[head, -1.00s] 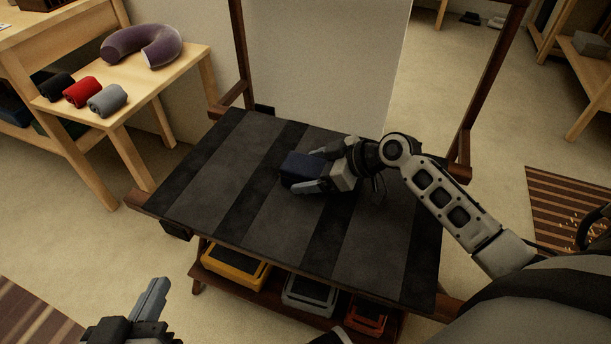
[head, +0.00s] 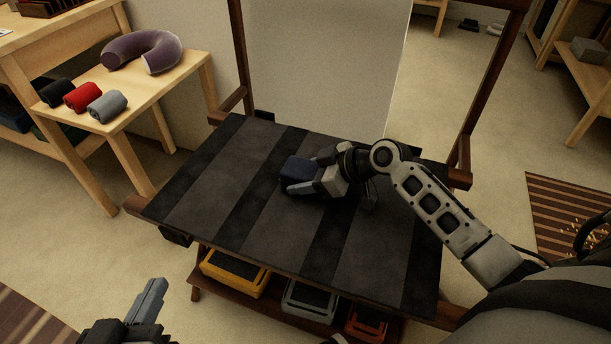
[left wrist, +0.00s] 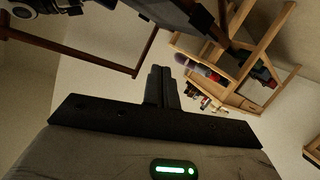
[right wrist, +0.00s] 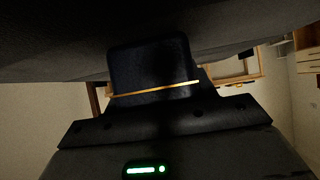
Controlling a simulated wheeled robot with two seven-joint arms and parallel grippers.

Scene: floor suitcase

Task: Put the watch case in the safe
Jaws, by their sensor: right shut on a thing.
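The watch case is a small dark blue box (head: 297,170) over the middle of the dark striped bench. In the right wrist view the case (right wrist: 150,70) sits between the fingers, with a thin gold line across it. My right gripper (head: 306,178) is shut on the case, close to the bench top; I cannot tell whether the case touches it. My left gripper (head: 150,298) is low at the left, in front of the bench and far from the case. Its fingers (left wrist: 162,86) are together and empty in the left wrist view. No safe can be made out.
The striped bench (head: 200,195) has a pale upright panel (head: 325,65) behind it. Yellow (head: 233,273), grey (head: 310,298) and orange (head: 367,322) cases lie on its lower shelf. A side table (head: 150,90) at left holds rolled cloths and a purple neck pillow (head: 145,50).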

